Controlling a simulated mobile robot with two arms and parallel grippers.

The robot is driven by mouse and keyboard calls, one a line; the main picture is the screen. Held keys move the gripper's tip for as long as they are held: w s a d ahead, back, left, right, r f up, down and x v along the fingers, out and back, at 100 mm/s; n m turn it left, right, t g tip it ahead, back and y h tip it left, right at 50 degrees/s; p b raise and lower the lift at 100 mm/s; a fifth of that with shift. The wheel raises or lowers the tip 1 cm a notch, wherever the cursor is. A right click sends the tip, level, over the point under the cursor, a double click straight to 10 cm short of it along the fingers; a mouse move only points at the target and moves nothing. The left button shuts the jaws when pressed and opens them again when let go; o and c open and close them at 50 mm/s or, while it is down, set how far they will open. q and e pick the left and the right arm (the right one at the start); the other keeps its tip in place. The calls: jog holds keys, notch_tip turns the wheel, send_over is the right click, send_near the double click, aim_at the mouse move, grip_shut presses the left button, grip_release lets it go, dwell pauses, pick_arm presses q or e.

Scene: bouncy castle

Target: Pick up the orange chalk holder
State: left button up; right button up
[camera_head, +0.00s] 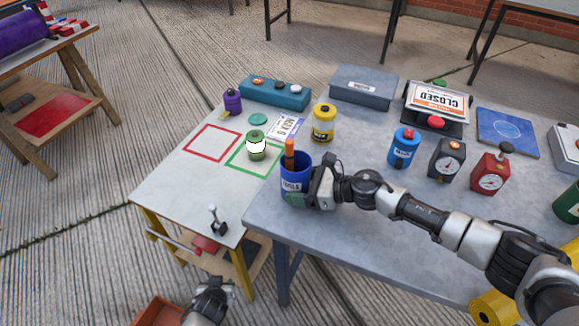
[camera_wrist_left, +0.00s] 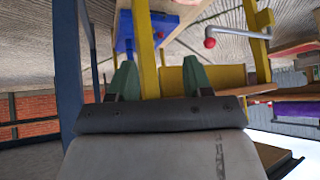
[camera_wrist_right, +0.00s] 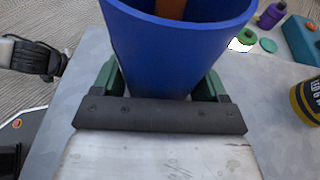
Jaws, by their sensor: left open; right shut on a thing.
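The orange chalk holder (camera_head: 289,152) is a slim orange stick standing upright in a blue cup (camera_head: 294,171) with a white label. Its lower part is hidden inside the cup. My right gripper (camera_head: 306,199) is shut on the cup, with its green fingers on either side. The cup (camera_wrist_right: 180,50) and the chalk holder (camera_wrist_right: 171,9) also show in the right wrist view. The cup is at the left end of the grey table; I cannot tell whether it touches the top. My left gripper (camera_wrist_left: 163,82) is open and empty, low beside the table legs.
A yellow jar (camera_head: 323,126), a blue can (camera_head: 404,147) and two gauges stand farther back. A lever (camera_head: 217,220) is at the white table's front. The grey tabletop (camera_head: 390,225) has free room.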

pick_arm(q)
jog(key=w+r+n+t+y, duration=0.1)
jog(key=w+r+t, duration=0.1)
jog(key=w+r, duration=0.35)
jog(key=w+a+r+n+t+y, duration=0.1)
jog(key=w+r+n, duration=0.1)
jog(key=r, duration=0.7)
jog(key=w+r+n+t, duration=0.1)
jog(key=w+r+t, duration=0.1)
jog(key=w+r, duration=0.35)
jog(key=m+t+h, duration=0.2)
jog(key=m+t, duration=0.1)
jog(key=t, duration=0.1)
send_near(289, 146)
jog(key=w+a+f, duration=0.4)
jog(key=a+f, duration=0.1)
jog(key=a, duration=0.2)
jog(key=s+d+r+m+t+h, duration=0.1)
jog(key=s+d+r, duration=0.3)
jog(key=d, duration=0.2)
jog(key=w, duration=1.1)
jog(key=shift+d, duration=0.15)
jog(key=shift+c, duration=0.2)
grip_shut()
